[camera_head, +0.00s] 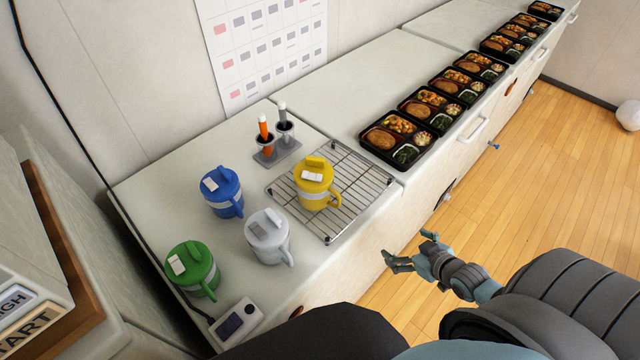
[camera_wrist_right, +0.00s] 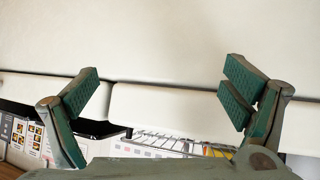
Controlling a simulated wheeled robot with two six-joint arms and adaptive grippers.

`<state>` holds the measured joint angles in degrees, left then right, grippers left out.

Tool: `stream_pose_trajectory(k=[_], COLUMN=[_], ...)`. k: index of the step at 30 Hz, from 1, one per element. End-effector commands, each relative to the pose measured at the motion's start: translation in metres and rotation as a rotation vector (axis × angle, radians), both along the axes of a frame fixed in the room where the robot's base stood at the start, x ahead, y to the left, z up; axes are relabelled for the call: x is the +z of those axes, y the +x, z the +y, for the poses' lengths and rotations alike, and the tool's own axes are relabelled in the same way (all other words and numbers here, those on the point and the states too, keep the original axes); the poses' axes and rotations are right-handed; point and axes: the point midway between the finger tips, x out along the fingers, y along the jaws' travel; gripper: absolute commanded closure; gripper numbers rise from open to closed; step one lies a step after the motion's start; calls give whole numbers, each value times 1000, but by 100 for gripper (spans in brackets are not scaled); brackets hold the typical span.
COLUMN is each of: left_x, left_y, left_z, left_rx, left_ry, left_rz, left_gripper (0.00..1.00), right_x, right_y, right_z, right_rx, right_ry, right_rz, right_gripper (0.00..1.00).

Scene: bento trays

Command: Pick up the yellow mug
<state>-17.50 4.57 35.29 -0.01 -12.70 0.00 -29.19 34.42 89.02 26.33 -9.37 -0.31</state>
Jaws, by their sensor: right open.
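The yellow mug (camera_head: 315,187) stands upright on a wire rack (camera_head: 352,208), with its handle toward the lower right and a white tag on its lid. My right gripper (camera_head: 410,250) is open and empty, in front of the counter edge, to the right of and below the mug in the head view. In the right wrist view the open gripper (camera_wrist_right: 160,100) faces the pale cabinet front. A bit of the rack (camera_wrist_right: 160,141) and a small patch of yellow show behind the gripper there. My left gripper is not in view.
A blue mug (camera_head: 223,192), a white mug (camera_head: 268,237) and a green mug (camera_head: 192,270) stand left of the rack. A holder (camera_head: 277,152) with two upright tools stands behind it. Several bento trays (camera_head: 397,138) line the counter to the right. A small device (camera_head: 236,322) lies in front.

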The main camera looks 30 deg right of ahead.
Motion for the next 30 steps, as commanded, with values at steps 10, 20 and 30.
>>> stream_pose_trajectory(k=[10, 20, 30], left_x=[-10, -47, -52], left_y=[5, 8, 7], left_z=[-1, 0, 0], left_rx=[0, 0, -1], left_ry=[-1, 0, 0], left_rz=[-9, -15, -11], left_gripper=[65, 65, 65], right_x=[170, 144, 130], right_y=[53, 116, 165], right_z=[123, 150, 164], right_rx=[363, 363, 364], right_ry=[202, 203, 202], right_rz=[-267, -266, -264], right_gripper=[5, 5, 5])
